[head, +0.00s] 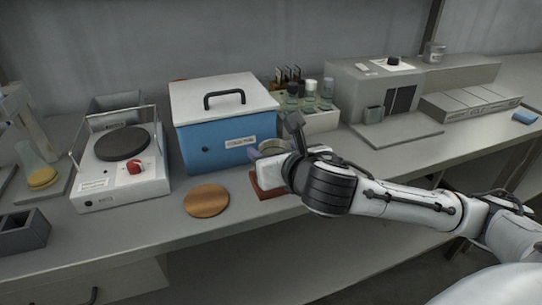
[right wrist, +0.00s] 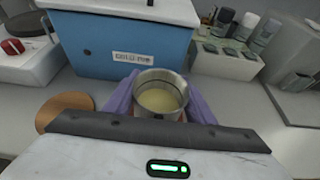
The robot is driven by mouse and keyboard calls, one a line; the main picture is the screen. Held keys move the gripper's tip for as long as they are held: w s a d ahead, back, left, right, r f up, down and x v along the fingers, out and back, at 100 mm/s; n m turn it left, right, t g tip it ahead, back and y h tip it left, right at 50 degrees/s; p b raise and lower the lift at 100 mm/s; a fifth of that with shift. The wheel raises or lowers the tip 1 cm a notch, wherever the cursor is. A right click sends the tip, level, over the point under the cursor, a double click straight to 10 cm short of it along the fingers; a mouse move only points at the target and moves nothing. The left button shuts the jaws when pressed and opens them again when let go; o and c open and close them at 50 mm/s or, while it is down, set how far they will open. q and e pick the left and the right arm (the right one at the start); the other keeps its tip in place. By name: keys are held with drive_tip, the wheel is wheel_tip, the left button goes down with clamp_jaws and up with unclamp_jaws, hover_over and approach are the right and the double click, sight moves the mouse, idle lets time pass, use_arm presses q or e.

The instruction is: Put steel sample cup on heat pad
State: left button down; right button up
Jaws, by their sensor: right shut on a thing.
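The steel sample cup (right wrist: 160,95) is an open metal cup with pale yellow contents. My right gripper (right wrist: 160,108) is shut on it, with purple fingers on either side. My left gripper is not in view.
A red-brown square block (head: 265,188) is below the held cup; I cannot tell whether they touch. A blue box with a white lid (head: 215,135) stands behind. A hot plate (head: 122,165) stands left, a vial rack (head: 320,122) right. The bench around the round pad is clear.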

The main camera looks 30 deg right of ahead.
drive_tip(key=shift+f, duration=0.2)
drive_tip(key=o, duration=0.9)
drive_tip(key=shift+c, duration=0.2)
drive_tip(key=o, duration=0.3)
